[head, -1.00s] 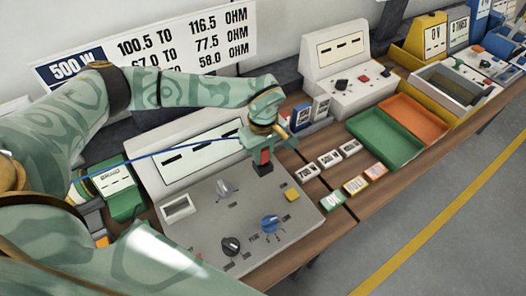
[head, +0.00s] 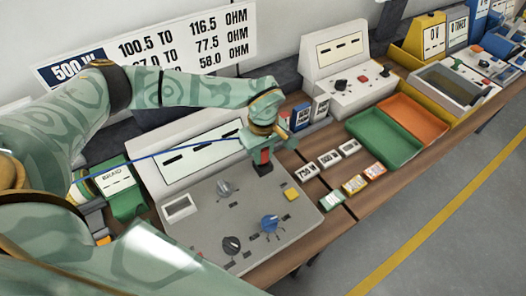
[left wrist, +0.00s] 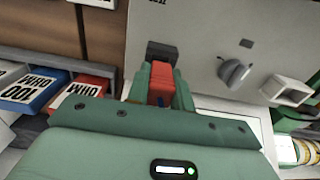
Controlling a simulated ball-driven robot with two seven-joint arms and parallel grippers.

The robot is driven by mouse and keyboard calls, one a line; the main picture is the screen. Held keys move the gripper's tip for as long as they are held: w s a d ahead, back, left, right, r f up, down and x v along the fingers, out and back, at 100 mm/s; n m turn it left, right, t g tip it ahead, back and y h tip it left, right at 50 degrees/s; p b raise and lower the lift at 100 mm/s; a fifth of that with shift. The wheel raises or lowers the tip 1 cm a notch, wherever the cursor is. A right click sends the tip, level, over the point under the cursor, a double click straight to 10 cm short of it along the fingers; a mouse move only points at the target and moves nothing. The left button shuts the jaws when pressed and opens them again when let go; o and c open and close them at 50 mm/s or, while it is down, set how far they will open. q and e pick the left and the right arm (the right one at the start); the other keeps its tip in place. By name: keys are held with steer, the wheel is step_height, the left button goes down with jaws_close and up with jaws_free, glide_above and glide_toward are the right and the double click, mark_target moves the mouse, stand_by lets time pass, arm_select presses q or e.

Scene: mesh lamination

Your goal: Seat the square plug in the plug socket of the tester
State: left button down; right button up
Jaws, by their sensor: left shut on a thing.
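The grey tester (head: 190,215) fills the middle front of the head view, with its sloping white display panel behind. My left gripper (head: 263,155) is over the tester's far right part, shut on the red square plug (head: 264,157). A black block, the plug socket (head: 262,169), shows directly below the plug. In the left wrist view the red plug (left wrist: 161,84) sits between the green fingers, with the dark socket (left wrist: 161,52) right at its far end. The fingers hide part of the join, so I cannot tell how deep the plug sits. My right gripper is out of view.
Knobs (head: 269,224) and a yellow button (head: 291,194) stand on the tester. Small labelled blocks (head: 330,158) and green and orange trays (head: 375,138) lie to the right.

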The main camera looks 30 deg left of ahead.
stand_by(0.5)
arm_select(q)
steer(key=shift+f, duration=0.85)
steer(key=c, duration=1.1)
jaws_free()
steer(key=shift+c, duration=0.2)
steer(key=shift+r, duration=0.15)
step_height(320, 180, up, 16)
steer(key=p, duration=0.1)
